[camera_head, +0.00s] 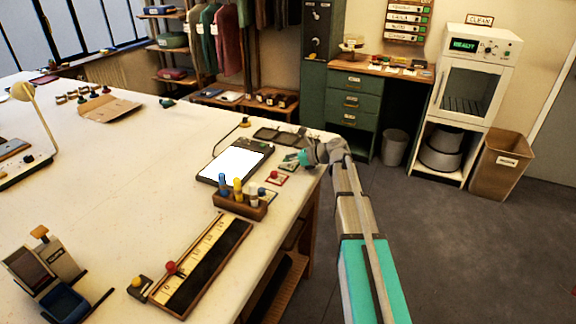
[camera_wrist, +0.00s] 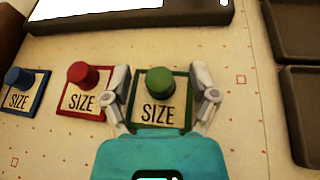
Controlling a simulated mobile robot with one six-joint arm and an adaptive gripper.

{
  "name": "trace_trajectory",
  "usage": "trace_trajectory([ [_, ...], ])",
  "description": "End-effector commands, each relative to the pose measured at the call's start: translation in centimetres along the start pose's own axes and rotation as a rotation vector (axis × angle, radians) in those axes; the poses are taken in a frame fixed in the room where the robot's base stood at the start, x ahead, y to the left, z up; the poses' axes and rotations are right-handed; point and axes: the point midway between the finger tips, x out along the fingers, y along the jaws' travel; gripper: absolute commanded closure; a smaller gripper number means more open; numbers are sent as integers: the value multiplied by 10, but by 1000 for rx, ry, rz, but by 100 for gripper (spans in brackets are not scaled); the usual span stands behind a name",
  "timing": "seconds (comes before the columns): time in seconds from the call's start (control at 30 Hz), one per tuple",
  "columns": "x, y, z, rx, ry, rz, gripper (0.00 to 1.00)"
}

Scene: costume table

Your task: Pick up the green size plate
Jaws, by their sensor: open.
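The green size plate (camera_wrist: 157,112) lies on the table in the wrist view, a square with a green rim, a "SIZE" label and a green knob (camera_wrist: 160,81). My gripper (camera_wrist: 164,86) is open, with one finger on each side of the plate's knob. I cannot tell whether the fingers touch it. In the head view my gripper (camera_head: 292,160) is over the table's right edge area and largely hides the green plate. A red size plate (camera_wrist: 86,92) and a blue size plate (camera_wrist: 24,92) lie to the left in the wrist view.
A tablet with a white screen (camera_head: 236,161) lies just left of my gripper. Dark trays (camera_head: 280,136) lie behind it. A wooden rack with colored pegs (camera_head: 240,203) and a ruler board (camera_head: 203,262) are nearer. The table's right edge is close.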

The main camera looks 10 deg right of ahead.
Motion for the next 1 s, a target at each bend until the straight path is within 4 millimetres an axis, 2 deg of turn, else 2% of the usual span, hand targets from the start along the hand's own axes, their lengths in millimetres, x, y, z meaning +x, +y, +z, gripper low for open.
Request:
trace_trajectory([
  [0.13,0,0,0,0,0,0,26],
  [0.5,0,0,0,0,0,0,95],
  [0.53,0,0,0,0,0,0,99],
  [1.0,-1,0,2,0,0,0,99],
])
